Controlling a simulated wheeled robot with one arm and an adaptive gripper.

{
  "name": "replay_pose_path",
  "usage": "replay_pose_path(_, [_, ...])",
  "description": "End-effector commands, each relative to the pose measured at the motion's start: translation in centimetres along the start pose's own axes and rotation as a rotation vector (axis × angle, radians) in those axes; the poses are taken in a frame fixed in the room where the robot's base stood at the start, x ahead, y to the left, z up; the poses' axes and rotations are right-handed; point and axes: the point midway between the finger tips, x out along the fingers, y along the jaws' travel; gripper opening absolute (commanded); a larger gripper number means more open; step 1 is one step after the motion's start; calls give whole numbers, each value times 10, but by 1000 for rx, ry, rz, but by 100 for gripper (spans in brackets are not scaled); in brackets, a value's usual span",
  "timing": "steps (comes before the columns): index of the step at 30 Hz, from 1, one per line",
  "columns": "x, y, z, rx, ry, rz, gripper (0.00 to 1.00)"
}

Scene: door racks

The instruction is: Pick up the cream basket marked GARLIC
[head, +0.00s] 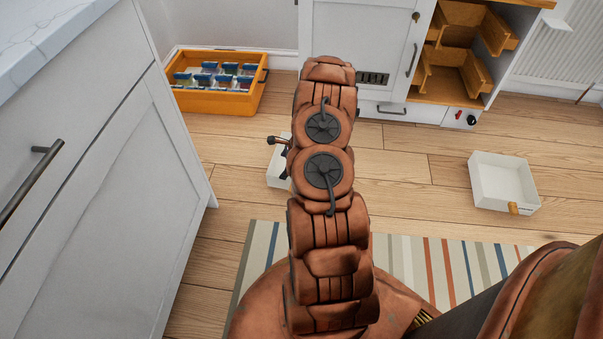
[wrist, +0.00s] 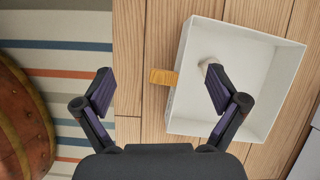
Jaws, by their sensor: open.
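In the wrist view a white to cream open basket (wrist: 262,75) lies below my gripper (wrist: 159,73). An orange-yellow tab (wrist: 163,77) sticks out from its left wall, between my two open fingers. The right finger overlaps the basket's inside, the left one is over the floor. A small pale round thing (wrist: 207,65) inside is partly hidden by the right finger. In the head view a white basket (head: 274,178) is mostly hidden behind my arm. Another white basket (head: 488,185) with a yellow tab stands on the floor at right. No GARLIC lettering is readable.
An orange crate (head: 215,106) with several blue-lidded jars stands at the back left. A white cabinet (head: 360,45) with open wooden racks (head: 458,80) is at the back. A striped rug (head: 400,255) lies in front; wood floor is clear between.

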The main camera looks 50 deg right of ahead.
Motion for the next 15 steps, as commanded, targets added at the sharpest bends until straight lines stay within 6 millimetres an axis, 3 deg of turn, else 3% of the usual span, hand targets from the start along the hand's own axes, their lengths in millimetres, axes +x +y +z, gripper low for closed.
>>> replay_pose_path(1, [21,0,-26,49,12,-9,96])
replay_pose_path(6, [48,-1,-72,165,37,-35,96])
replay_pose_path(10, [58,-1,-88,205,46,-44,96])
replay_pose_path(15, [71,-2,-93,213,48,-48,96])
